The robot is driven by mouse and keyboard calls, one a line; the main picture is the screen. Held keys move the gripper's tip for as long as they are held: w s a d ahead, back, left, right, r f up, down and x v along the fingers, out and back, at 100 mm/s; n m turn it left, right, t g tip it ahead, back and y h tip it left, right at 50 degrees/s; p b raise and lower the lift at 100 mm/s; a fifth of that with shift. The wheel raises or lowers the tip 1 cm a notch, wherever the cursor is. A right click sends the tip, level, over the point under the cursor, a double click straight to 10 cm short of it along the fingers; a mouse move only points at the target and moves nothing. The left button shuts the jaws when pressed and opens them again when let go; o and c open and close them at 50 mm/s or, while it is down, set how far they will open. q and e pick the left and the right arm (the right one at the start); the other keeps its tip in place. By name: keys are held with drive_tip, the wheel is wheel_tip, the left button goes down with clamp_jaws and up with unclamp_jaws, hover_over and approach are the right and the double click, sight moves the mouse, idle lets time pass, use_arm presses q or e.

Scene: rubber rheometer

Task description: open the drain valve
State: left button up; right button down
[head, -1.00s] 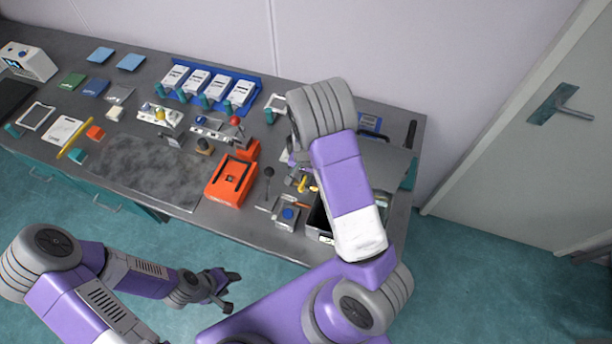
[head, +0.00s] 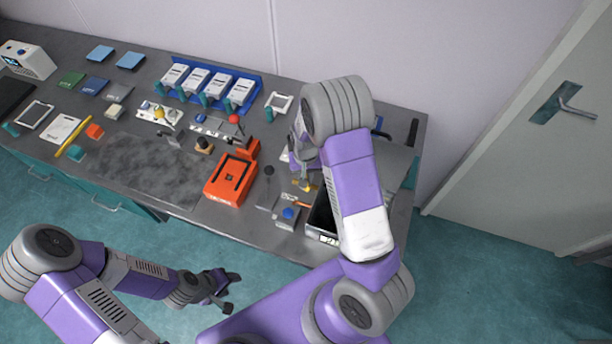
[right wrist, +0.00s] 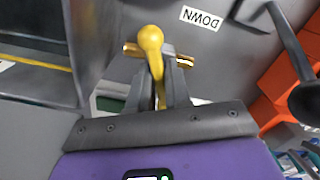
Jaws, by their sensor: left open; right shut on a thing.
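The drain valve has a yellow lever handle (right wrist: 151,42) on a brass-coloured fitting (right wrist: 132,49), seen in the right wrist view. A small part of the yellow handle (head: 304,185) also shows in the head view. A label reading DOWN (right wrist: 201,18) lies on the grey surface beside the valve. My left gripper (head: 228,291) is open and empty, in front of the bench.
A dark open bin (head: 321,219) stands near the valve at the bench's front edge. An orange device (head: 230,181) and a black-knobbed lever (head: 269,172) are to the left. A blue rack (head: 250,88) stands behind. The dark mat (head: 140,170) is clear.

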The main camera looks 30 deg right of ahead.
drive_tip(key=n+b, duration=0.2)
drive_tip(key=n, duration=0.5)
drive_tip(key=shift+f, duration=0.1)
drive_tip(key=n, duration=0.3)
drive_tip(key=n+b, duration=0.1)
drive_tip(key=n, duration=0.1)
drive_tip(key=shift+a+n, duration=0.2)
drive_tip(key=shift+n, duration=0.2)
drive_tip(key=c, duration=1.2)
unclamp_jaws()
drive_tip(key=shift+o, duration=0.2)
wheel_tip(320, 180, up, 8)
drive_tip(key=shift+f+p, duration=0.15)
drive_tip(key=shift+p, duration=0.15)
